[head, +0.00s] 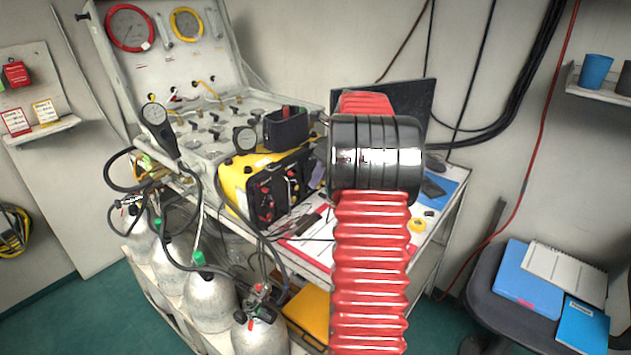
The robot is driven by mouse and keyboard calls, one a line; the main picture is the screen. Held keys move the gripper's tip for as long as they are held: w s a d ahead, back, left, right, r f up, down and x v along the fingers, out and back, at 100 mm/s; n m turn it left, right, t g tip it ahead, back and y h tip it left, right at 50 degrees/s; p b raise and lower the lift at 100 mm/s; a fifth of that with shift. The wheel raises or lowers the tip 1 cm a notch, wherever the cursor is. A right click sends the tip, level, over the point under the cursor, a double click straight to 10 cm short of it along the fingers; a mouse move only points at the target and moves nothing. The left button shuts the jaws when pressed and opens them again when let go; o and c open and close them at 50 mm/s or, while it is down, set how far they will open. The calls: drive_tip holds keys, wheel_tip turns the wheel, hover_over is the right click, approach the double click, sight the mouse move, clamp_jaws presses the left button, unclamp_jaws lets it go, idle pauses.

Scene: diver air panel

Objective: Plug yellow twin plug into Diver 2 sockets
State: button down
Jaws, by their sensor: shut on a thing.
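A yellow comms box (236,186) with a dark front panel (275,190) stands on the bench, left of my arm. Its front carries several small red and pale fittings, too small to tell which are the Diver 2 sockets. I cannot make out the yellow twin plug. My arm, with red ribbed sleeves and a thick black joint, rises through the middle of the view. It covers part of the bench, and I cannot see my gripper or what it holds.
A white air panel (216,133) with gauges stands behind the comms box. A black case (286,131) sits above that box. Grey cylinders (208,300) and looping black hoses crowd the front left. A chair with blue folders (530,280) stands at right.

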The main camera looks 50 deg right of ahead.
drive_tip(key=w, duration=0.5)
drive_tip(key=shift+w+a, duration=0.2)
drive_tip(key=shift+a, duration=0.05)
drive_tip(key=shift+w+a+r, duration=0.1)
drive_tip(key=shift+w, duration=0.85)
idle(3.8)
drive_tip(key=c, duration=1.4)
unclamp_jaws()
drive_tip(key=shift+o, duration=0.2)
drive_tip(key=v, duration=1.3)
drive_tip(key=shift+r, duration=0.3)
drive_tip(key=shift+s, duration=0.1)
